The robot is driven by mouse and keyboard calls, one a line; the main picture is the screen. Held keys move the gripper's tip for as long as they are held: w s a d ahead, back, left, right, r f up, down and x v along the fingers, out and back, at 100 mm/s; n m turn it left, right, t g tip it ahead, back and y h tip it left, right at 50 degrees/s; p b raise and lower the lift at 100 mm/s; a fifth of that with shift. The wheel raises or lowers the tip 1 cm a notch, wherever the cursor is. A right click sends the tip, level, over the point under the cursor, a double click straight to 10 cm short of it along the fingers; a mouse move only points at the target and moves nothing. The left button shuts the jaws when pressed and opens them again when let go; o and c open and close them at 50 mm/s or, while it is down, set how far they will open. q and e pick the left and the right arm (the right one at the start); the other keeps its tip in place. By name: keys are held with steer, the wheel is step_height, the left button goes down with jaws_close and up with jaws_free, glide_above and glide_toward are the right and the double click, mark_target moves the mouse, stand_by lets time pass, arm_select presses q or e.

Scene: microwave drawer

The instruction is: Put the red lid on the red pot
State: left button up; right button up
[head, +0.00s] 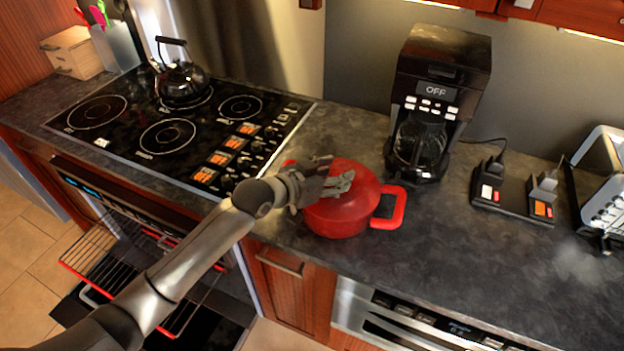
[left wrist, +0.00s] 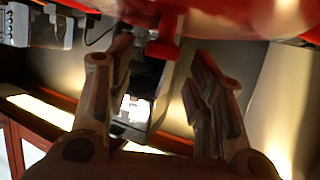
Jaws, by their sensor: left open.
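The red pot (head: 335,222) stands on the dark counter just right of the stove, with a red loop handle on its right side. The red lid (head: 362,178) appears to lie on top of the pot, though my gripper hides part of it. My left gripper (head: 340,184) is over the top of the lid, its arm coming from the lower left. In the left wrist view, which looks upside down, the two fingers are spread apart. A red knob (left wrist: 162,47), seemingly the lid's, shows between and beyond them. I cannot tell if they touch it. My right gripper is not in view.
A coffee maker (head: 432,100) stands behind and right of the pot. A stove (head: 140,165) with a black kettle (head: 182,82) is at left, its oven open with a rack (head: 105,247) out. A toaster (head: 603,180) is far right. The front right counter is clear.

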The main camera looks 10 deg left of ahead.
arm_select(q)
steer(key=b+v, duration=0.2)
steer(key=v, duration=1)
